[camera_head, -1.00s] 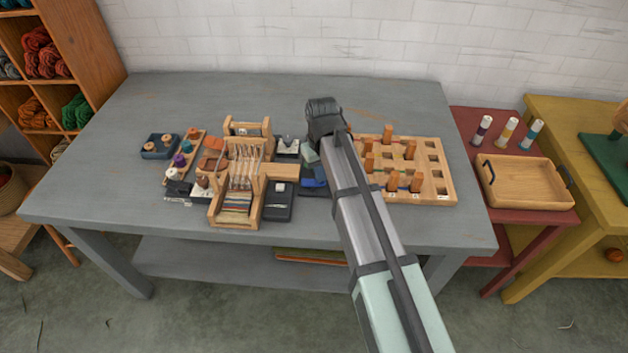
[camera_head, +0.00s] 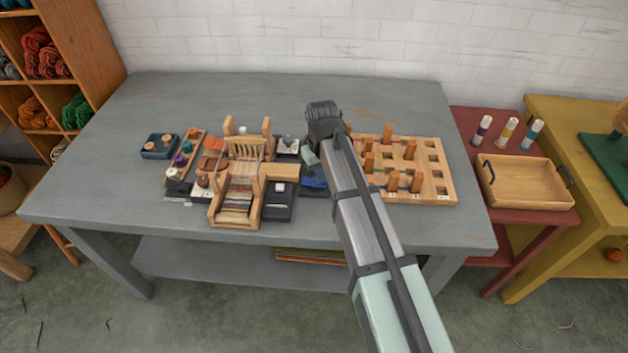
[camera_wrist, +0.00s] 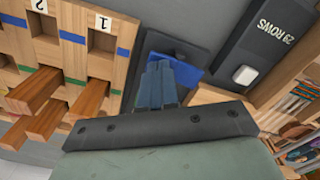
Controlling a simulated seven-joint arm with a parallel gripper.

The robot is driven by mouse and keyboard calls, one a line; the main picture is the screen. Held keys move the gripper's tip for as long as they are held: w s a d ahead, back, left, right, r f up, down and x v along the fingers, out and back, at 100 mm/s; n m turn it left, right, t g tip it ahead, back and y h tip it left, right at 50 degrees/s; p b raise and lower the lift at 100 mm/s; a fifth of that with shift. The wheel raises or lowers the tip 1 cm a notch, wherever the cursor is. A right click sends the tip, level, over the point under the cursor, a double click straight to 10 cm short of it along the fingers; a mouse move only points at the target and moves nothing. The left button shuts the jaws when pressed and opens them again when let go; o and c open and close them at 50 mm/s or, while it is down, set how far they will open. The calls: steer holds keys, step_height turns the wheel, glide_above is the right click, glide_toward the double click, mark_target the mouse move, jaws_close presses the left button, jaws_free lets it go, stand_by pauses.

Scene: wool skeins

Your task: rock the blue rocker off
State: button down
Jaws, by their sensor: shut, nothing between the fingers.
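The blue rocker (camera_wrist: 190,68) sits on a dark plate (camera_wrist: 158,42) in the wrist view. It also shows in the head view (camera_head: 314,183), just right of the loom's dark box and partly hidden by my gripper. My gripper (camera_wrist: 160,68) is shut and empty, with its fingertips over the rocker's left part in the wrist view. They hide some of it, and I cannot tell whether they touch it. In the head view my gripper (camera_head: 311,160) points down at the plate.
The small wooden loom (camera_head: 216,214) stands left of the rocker, with a dark box marked "29 ROWS" (camera_wrist: 272,30) between them. A wooden peg board (camera_head: 433,178) with upright pegs stands close on the right. The table's back left is clear.

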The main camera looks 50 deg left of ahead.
step_height(320, 180, up, 7)
stand_by(0.9)
stand_by(0.5)
